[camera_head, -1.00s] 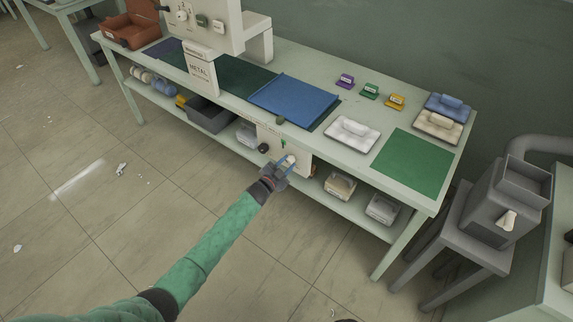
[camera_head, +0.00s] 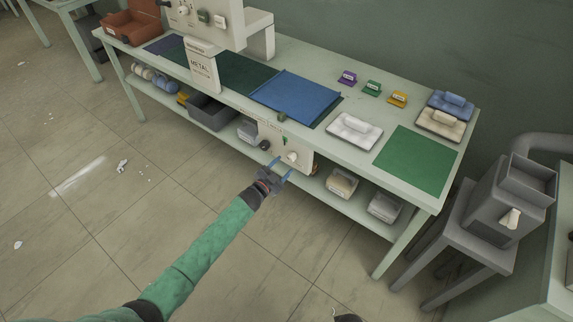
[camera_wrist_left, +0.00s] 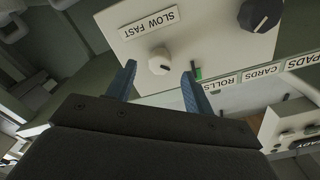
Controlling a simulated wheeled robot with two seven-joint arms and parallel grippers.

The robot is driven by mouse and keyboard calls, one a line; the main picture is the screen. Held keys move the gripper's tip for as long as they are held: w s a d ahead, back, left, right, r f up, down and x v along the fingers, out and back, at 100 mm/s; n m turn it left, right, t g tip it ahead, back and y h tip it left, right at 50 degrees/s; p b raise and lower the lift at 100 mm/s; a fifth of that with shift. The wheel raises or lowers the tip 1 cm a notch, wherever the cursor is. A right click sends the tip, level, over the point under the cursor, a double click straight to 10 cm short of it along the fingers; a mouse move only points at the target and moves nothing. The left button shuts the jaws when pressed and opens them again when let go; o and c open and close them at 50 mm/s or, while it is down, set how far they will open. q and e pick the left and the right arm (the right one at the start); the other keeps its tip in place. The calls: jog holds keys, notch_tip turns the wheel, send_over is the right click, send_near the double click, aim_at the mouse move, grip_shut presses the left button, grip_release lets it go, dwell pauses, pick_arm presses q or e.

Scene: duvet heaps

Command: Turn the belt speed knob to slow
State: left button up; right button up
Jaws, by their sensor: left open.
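The belt speed knob is a white round knob (camera_head: 292,157) on a cream panel (camera_head: 275,140) at the front of the bench. In the left wrist view the white knob (camera_wrist_left: 160,62) sits beside a label reading "SLOW FAST" (camera_wrist_left: 149,20), which appears upside down or turned. A dark knob (camera_wrist_left: 260,14) is on the same panel. My left gripper (camera_head: 281,168) is open, its two blue fingers pointing at the panel. In the wrist view the gripper (camera_wrist_left: 160,85) has the white knob just beyond and between its fingertips, apart from them. My right gripper is not seen.
The bench top holds a blue folded sheet (camera_head: 295,93), a white padded tray (camera_head: 354,131) and a green mat (camera_head: 415,160). Bins (camera_head: 341,185) stand on the lower shelf. A grey machine (camera_head: 505,205) on a stand is at right. The floor in front is open.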

pick_arm(q)
jog(key=v, duration=0.3)
jog(key=shift+s+a+b, duration=0.2)
jog(key=shift+s+b, duration=0.1)
jog(key=shift+b, duration=0.05)
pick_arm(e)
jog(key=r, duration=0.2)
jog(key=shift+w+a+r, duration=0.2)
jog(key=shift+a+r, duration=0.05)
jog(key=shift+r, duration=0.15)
pick_arm(q)
jog(key=w+a+f+n+g+y, duration=0.25)
jog(key=a+f+n+y, duration=0.2)
jog(key=a+y, duration=0.35)
jog(key=s+a+f+n+g+y, duration=0.2)
jog(key=s+a+f+n+g, duration=0.15)
jog(key=s, duration=0.35)
jog(key=s+f+n+g, duration=0.1)
jog(key=s+f, duration=0.5)
jog(key=s, duration=0.8)
jog(key=s+f+n+g, duration=0.1)
jog(key=s+f+g, duration=0.3)
jog(key=s, duration=1.1)
jog(key=s+f+n+g, duration=0.1)
jog(key=s+f+g, duration=0.1)
jog(key=s+f, duration=0.6)
jog(key=s+a, duration=0.1)
jog(key=s, duration=0.5)
jog(key=shift+s+f+n, duration=0.35)
jog(key=shift+n, duration=0.05)
